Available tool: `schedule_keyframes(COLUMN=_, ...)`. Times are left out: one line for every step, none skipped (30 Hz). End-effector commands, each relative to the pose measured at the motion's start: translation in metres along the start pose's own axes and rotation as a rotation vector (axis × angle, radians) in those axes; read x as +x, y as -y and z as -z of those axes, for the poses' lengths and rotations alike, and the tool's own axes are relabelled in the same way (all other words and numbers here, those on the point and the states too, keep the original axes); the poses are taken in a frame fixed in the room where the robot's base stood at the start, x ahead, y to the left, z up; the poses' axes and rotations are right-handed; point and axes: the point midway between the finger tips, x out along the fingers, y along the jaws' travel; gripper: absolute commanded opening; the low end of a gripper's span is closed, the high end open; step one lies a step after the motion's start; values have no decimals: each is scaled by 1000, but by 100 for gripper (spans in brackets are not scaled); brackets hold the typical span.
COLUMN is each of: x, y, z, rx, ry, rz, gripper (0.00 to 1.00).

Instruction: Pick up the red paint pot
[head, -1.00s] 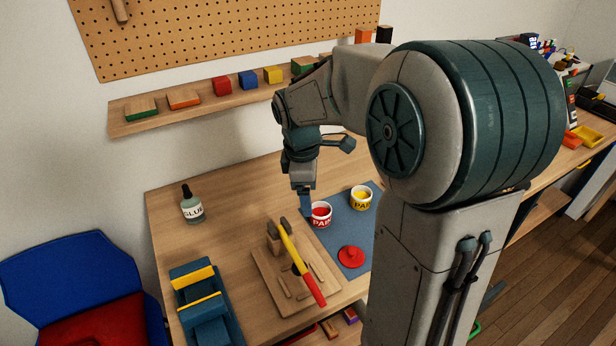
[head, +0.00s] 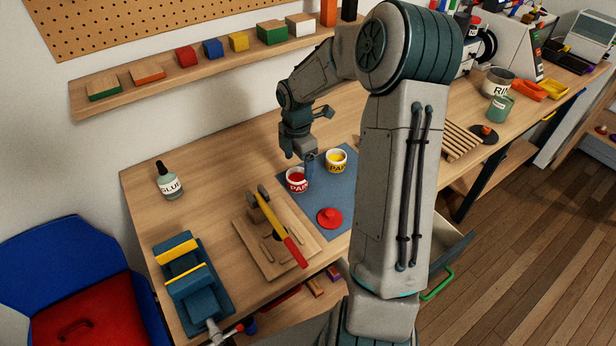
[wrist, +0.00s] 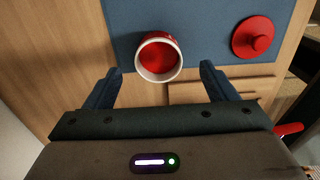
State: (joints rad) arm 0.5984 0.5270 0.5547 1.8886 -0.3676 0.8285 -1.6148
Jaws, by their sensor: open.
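The red paint pot (head: 297,182) stands upright and open at the left edge of the blue mat, with red paint inside and a white label. In the wrist view the pot (wrist: 171,39) is seen from above, its white-rimmed mouth near the line between the two fingertips. My gripper (wrist: 160,67) is open, with one finger to each side of the pot in the picture and a gap to both.
A yellow paint pot (head: 336,162) stands close by at the right. A red knobbed lid (head: 330,217) lies on the blue mat (head: 345,198). A hammer (head: 281,229) lies on a wooden board (head: 262,257) in front. A glue bottle (head: 170,181) stands left, with bare table between.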

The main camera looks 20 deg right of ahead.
Motion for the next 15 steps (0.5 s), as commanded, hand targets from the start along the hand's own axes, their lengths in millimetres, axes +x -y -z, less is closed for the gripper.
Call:
schedule_keyframes(x=3, y=0, z=1, rx=-2, ry=0, rz=1, gripper=79)
schedule_keyframes(x=4, y=0, z=1, rx=-3, ry=0, rz=1, gripper=79)
schedule_keyframes(x=6, y=-1, z=2, rx=-3, ry=0, rz=1, gripper=79)
schedule_keyframes(x=9, y=-2, z=2, rx=-3, ry=-1, rz=1, gripper=79)
schedule_keyframes(x=12, y=-2, z=3, rx=-3, ry=-1, rz=2, gripper=79)
schedule_keyframes(x=17, y=-3, z=3, rx=-3, ry=-2, rz=3, gripper=79)
schedule_keyframes(x=21, y=-4, z=4, rx=-4, ry=-3, rz=3, gripper=79)
schedule_keyframes(x=25, y=-5, z=4, rx=-5, ry=-2, rz=2, gripper=79)
schedule_keyframes(x=30, y=-6, z=4, rx=-3, ry=-3, rz=4, gripper=79)
schedule_keyframes(x=34, y=-7, z=4, rx=-2, ry=-3, rz=3, gripper=79)
schedule_keyframes(x=39, y=-7, z=3, rx=-2, ry=-2, rz=3, gripper=79)
schedule_keyframes(x=45, y=-6, z=3, rx=-2, ry=-1, rz=3, gripper=79)
schedule_keyframes(x=48, y=-6, z=3, rx=-2, ry=-1, rz=2, gripper=79)
schedule_keyframes(x=51, y=-7, z=3, rx=-1, ry=-1, rz=1, gripper=79)
schedule_keyframes(x=53, y=-7, z=3, rx=-1, ry=-1, rz=1, gripper=79)
